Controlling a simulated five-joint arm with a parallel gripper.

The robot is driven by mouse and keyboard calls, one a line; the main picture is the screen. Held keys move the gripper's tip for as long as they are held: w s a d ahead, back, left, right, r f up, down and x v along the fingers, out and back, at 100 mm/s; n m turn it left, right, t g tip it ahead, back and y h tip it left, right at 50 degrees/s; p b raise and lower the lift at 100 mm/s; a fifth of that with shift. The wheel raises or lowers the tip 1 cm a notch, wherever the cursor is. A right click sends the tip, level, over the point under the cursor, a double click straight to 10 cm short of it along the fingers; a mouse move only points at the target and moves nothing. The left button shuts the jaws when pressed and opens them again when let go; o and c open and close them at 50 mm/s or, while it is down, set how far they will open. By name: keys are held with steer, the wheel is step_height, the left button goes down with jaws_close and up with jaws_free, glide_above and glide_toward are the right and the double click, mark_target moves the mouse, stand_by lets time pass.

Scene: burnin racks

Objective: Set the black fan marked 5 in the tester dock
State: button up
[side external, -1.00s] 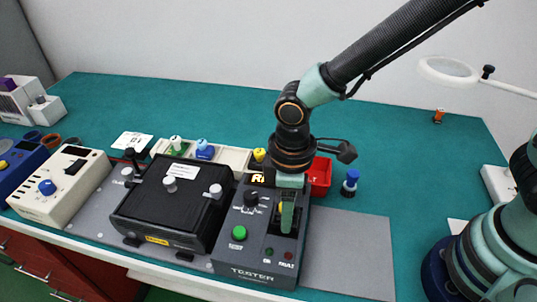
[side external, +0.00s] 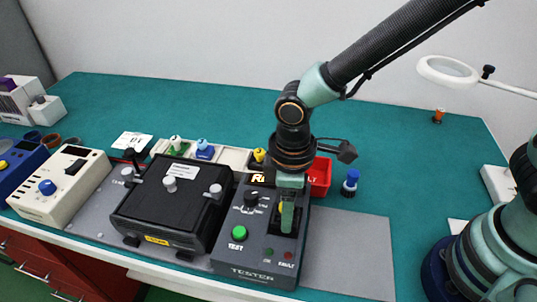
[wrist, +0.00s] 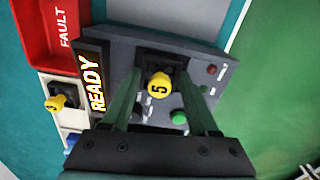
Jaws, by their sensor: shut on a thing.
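The black fan marked 5 shows its yellow knob (wrist: 158,86) with the number up in the wrist view. The knob also shows as a small yellow patch in the side view (side external: 287,215). My gripper (wrist: 160,92) is shut on the fan, one green finger on each side of the knob. The tester (side external: 253,225) is a dark grey box with a green TEST button. My gripper holds the fan at the tester's dark dock opening (wrist: 152,62). The fan's black body is mostly hidden, so I cannot tell whether it is fully seated. The tester's display (wrist: 94,85) reads READY.
A black-lidded burn-in box (side external: 165,208) stands left of the tester. Behind is a pale rack (side external: 228,156) with green, blue and yellow-knobbed parts. A red FAULT bin (side external: 320,177) and a blue-knobbed part (side external: 350,182) stand behind right. The grey mat (side external: 350,250) right of the tester is clear.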

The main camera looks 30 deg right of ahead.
steer(key=shift+f, duration=0.5)
stand_by(0.8)
steer(key=o, duration=1.4)
steer(key=shift+r, duration=0.1)
steer(key=shift+r, duration=2.45)
steer(key=shift+r, duration=2)
steer(key=shift+d, duration=0.1)
